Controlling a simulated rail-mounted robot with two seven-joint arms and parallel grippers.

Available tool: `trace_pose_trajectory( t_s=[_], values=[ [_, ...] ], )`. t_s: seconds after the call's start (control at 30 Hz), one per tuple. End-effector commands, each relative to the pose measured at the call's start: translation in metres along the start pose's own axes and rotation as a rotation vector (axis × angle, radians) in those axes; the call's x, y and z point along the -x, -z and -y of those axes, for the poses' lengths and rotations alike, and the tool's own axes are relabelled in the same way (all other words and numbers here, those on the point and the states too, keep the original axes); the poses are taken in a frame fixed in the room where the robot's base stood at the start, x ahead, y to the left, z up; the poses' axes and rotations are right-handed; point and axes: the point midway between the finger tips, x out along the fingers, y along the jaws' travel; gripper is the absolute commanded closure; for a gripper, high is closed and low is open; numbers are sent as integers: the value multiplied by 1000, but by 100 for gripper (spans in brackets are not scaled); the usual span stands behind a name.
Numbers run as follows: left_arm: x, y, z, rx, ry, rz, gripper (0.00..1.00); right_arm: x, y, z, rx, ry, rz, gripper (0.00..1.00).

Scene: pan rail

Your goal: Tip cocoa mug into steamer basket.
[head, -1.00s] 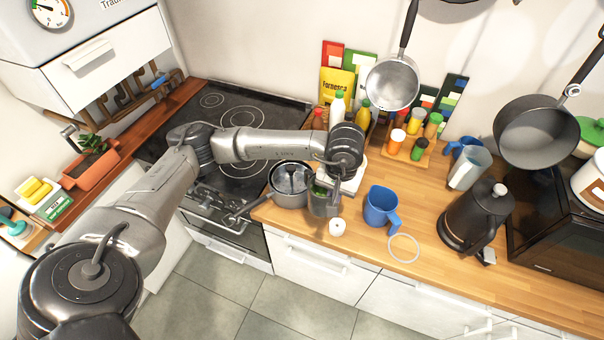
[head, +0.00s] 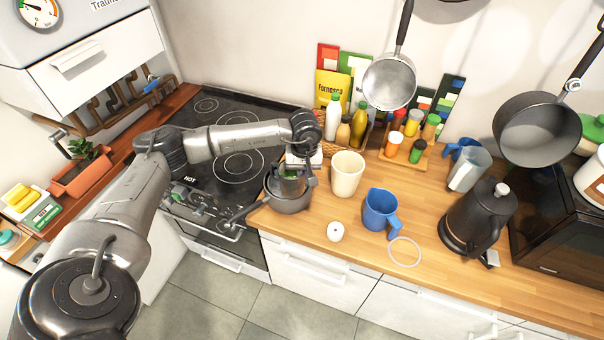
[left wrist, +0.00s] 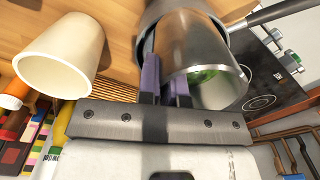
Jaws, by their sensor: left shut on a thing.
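My left gripper (head: 303,163) is shut on a grey metal mug (head: 292,187) with green contents, held over the opening of a dark grey pot with a long handle (head: 290,207). The left wrist view shows the mug (left wrist: 190,48) beside the purple finger pads (left wrist: 164,78), its mouth and green contents in sight. I cannot tell how far it is tilted, or whether it touches the pot. The pot's inside is mostly hidden by the mug and gripper, and I cannot tell whether it is the steamer basket. My right gripper is not in view.
A cream cup (head: 347,174) stands just right of the pot, with a blue jug (head: 379,210) beyond it. A small white round object (head: 335,232) lies near the counter's front edge. Bottles (head: 333,117) stand behind. The black hob (head: 238,140) is at left.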

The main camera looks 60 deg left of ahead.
Motion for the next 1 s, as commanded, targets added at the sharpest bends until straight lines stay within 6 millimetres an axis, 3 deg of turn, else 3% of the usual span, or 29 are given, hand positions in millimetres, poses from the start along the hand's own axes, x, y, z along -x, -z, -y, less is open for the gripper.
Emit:
trace_pose_trajectory(
  t_s=[1.0],
  values=[
    [6, 0, 0, -1, -59, 33, 100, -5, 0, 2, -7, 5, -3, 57]
  ],
)
